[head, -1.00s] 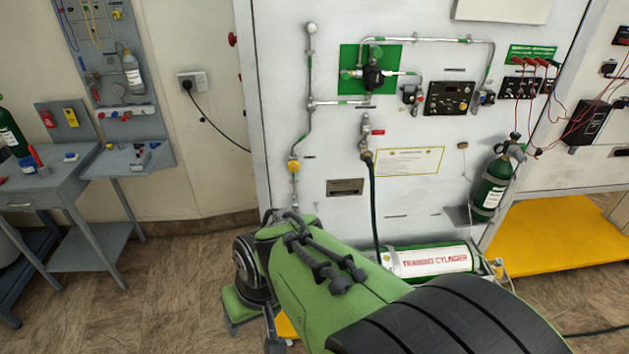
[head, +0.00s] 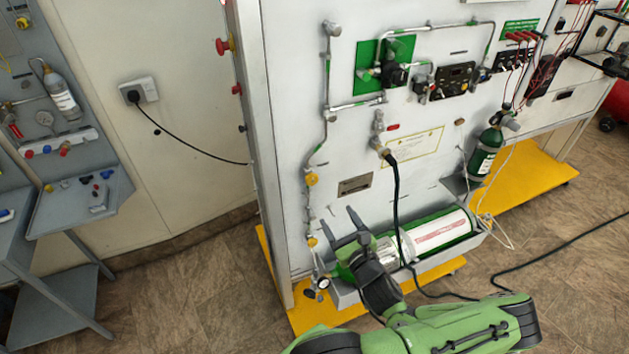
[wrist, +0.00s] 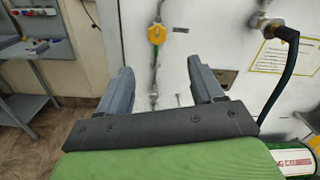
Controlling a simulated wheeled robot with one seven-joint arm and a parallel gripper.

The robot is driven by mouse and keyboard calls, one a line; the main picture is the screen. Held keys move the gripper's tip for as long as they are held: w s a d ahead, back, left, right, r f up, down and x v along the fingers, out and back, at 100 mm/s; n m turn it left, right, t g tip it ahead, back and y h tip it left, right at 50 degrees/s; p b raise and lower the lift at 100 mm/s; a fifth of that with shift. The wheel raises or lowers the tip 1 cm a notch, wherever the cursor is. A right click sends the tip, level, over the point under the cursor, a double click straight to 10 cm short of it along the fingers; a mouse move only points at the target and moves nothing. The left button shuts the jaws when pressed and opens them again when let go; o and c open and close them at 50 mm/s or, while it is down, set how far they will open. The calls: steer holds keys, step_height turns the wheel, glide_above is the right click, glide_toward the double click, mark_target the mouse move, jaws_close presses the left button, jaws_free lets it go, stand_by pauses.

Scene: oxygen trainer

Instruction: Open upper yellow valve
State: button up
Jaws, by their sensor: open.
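The upper yellow valve (head: 311,179) sits on a thin vertical pipe near the left edge of the white panel. It also shows in the wrist view (wrist: 156,34), ahead of and above the gap between my fingers. A lower yellow valve (head: 312,242) is on the same pipe further down, above a small gauge (head: 323,283). My gripper (head: 338,217) is open and empty, in front of the panel, below and to the right of the upper valve. Both fingers (wrist: 160,66) point toward the panel and appear apart from the valve.
A white and green training cylinder (head: 430,235) lies in a tray at the panel's foot, close to my gripper. A black hose (head: 396,200) hangs from a fitting to the right. A green cylinder (head: 486,150) stands further right. Grey benches (head: 85,200) are at left.

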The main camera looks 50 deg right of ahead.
mark_target(313, 182)
steer(key=b+x, duration=0.4)
steer(key=x, duration=1)
steer(key=shift+w, duration=0.45)
steer(key=shift+w+d+f, duration=0.1)
steer(key=shift+w+d, duration=0.15)
steer(key=shift+w, duration=0.1)
steer(key=c, duration=1.1)
steer(key=shift+o, duration=0.2)
steer(key=shift+b, duration=0.3)
